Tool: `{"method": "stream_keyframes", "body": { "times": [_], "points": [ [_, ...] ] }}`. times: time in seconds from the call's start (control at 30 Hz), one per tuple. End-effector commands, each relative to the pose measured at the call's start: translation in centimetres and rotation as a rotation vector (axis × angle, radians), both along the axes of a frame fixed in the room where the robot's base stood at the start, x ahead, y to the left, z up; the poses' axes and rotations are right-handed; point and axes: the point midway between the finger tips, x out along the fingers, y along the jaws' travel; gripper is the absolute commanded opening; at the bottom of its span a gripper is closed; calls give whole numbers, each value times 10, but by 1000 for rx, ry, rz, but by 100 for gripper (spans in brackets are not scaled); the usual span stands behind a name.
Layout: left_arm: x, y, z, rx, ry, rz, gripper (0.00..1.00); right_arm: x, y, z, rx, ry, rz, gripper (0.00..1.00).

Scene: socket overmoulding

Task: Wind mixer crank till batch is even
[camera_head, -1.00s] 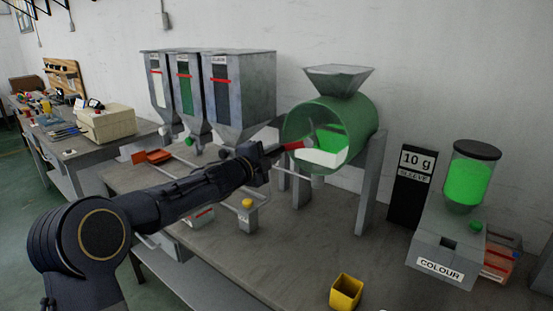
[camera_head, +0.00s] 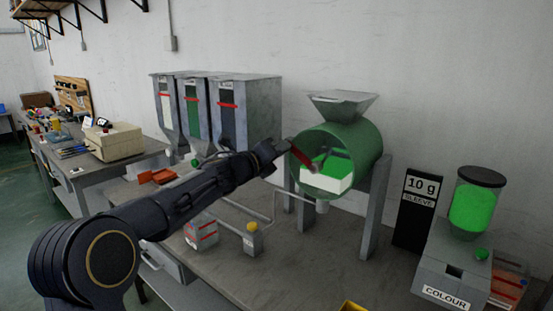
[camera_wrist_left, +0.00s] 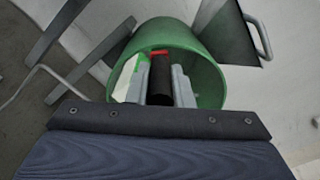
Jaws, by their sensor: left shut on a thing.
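The mixer is a green drum (camera_head: 368,150) with a grey hopper on top, carried on grey legs. Its open mouth shows bright green and white material (camera_head: 327,180) lying in separate patches, with a darker green part above. The red crank arm (camera_head: 302,156) crosses the mouth's upper left. My left gripper (camera_head: 283,152) is at the crank's outer end, partly hidden by its own wrist. In the left wrist view its grey fingers (camera_wrist_left: 161,82) are shut on the black crank handle (camera_wrist_left: 160,88), with the red arm (camera_wrist_left: 158,53) beyond. My right gripper is out of view.
Three grey hoppers (camera_head: 246,112) stand left of the mixer. A black 10 g sleeve box (camera_head: 417,212) and the colour dispenser (camera_head: 451,272) stand to its right. A yellow cup (camera_head: 350,307) is at the bottom edge.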

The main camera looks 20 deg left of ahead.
Motion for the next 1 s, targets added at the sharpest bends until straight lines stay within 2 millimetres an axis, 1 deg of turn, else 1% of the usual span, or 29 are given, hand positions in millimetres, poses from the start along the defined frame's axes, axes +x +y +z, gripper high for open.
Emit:
{"method": "stream_keyframes", "body": {
  "times": [0.03, 0.1, 0.3, 0.5, 0.73, 1.0],
  "points": [
    [-1, -3, 6, 40, -19, -1, 0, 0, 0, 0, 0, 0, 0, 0],
    [-2, -7, 11, 100, -41, -3, 0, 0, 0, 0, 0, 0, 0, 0],
    [-6, -16, 21, 255, -96, -1, 0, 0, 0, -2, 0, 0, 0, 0],
    [-9, -24, 28, 372, -139, -2, 0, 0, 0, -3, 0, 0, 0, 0],
    [-11, -30, 32, 451, -165, -1, 0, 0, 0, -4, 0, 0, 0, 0],
    [-11, -32, 32, 478, -174, -2, 0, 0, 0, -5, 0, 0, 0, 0]
  ]
}}
